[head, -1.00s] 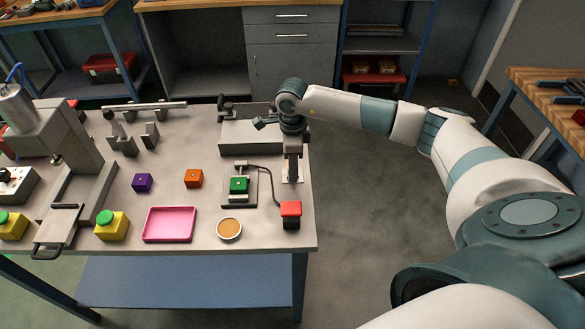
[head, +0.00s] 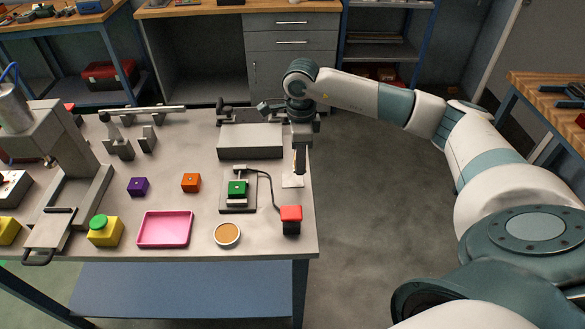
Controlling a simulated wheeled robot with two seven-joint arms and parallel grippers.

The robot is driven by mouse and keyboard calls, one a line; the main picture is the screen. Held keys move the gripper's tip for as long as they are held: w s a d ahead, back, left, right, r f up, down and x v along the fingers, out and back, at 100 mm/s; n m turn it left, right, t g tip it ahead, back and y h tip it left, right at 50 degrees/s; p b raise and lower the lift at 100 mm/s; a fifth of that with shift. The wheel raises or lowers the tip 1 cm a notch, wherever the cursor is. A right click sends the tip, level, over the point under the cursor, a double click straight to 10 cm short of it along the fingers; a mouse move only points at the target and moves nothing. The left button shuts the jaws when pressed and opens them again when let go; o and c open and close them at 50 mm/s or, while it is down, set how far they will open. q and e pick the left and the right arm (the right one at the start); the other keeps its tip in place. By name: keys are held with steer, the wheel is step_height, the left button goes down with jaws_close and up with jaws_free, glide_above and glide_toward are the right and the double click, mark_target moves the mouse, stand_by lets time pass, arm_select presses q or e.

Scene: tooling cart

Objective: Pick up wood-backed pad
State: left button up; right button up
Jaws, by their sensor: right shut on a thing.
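My right gripper (head: 299,168) hangs pointing down over the right edge of the cart top. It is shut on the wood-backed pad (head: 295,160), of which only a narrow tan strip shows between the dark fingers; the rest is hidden. The pad appears to be held a little above a white square patch (head: 292,182) on the cart top. My left gripper is not in view.
A green block in a small fixture (head: 238,204) and a red-topped black block (head: 291,226) stand nearby. A grey box (head: 250,141) is behind left. A pink tray (head: 165,244), round cork-coloured dish (head: 227,236) and coloured cubes lie leftward. Bare cart top separates them.

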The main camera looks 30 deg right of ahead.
arm_select(q)
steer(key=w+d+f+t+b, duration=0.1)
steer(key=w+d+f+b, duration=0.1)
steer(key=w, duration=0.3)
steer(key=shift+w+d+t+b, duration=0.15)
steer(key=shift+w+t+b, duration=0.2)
steer(key=shift+b, duration=0.25)
arm_select(e)
steer(key=s+d+r, duration=0.3)
steer(key=s+r, duration=0.2)
steer(key=s, duration=0.3)
steer(key=shift+s+d+r, duration=0.35)
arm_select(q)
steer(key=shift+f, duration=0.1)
arm_select(e)
steer(key=shift+o, duration=0.6)
stand_by(0.5)
